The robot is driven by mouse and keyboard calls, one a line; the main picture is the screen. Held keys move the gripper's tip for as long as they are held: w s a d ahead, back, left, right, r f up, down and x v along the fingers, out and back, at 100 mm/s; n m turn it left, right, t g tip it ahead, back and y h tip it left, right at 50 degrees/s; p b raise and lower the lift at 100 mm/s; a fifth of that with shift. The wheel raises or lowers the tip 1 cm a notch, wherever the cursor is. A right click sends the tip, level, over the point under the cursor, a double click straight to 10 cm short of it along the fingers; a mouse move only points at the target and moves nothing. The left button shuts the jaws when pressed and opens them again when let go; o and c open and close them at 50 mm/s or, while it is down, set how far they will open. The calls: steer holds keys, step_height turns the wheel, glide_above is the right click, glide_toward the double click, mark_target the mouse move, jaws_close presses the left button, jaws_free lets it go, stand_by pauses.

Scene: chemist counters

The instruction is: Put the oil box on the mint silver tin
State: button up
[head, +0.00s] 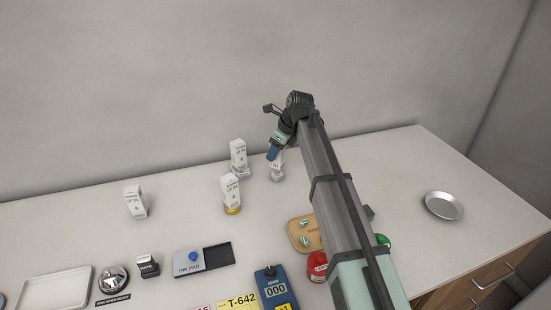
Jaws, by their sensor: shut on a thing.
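My gripper (273,154) is at the back of the counter, pointing down, shut on a white oil box (279,165) that it partly hides. A small pale silvery round tin (277,178) shows at the foot of this box. I cannot tell whether the box rests on it or hangs just above it, and the tin's label is too small to read. Similar white boxes stand nearby: one (229,189) on a gold tin (233,210), one (238,153) on a pale silvery tin (242,173), and one (135,201) farther left.
An ink pad (188,262), a stamp (148,266), a round metal pot (113,279) and a white tray (55,290) lie in front. A wooden board (299,234), a red jar (317,266) and a blue counter device (272,288) lie near my arm. A metal dish (443,206) is at right.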

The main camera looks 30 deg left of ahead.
steer(key=shift+f, duration=1.55)
steer(key=shift+f, duration=0.15)
steer(key=o, duration=1.1)
steer(key=shift+c, duration=0.2)
steer(key=v, duration=1.2)
steer(key=shift+r, duration=0.25)
steer(key=shift+o, duration=0.4)
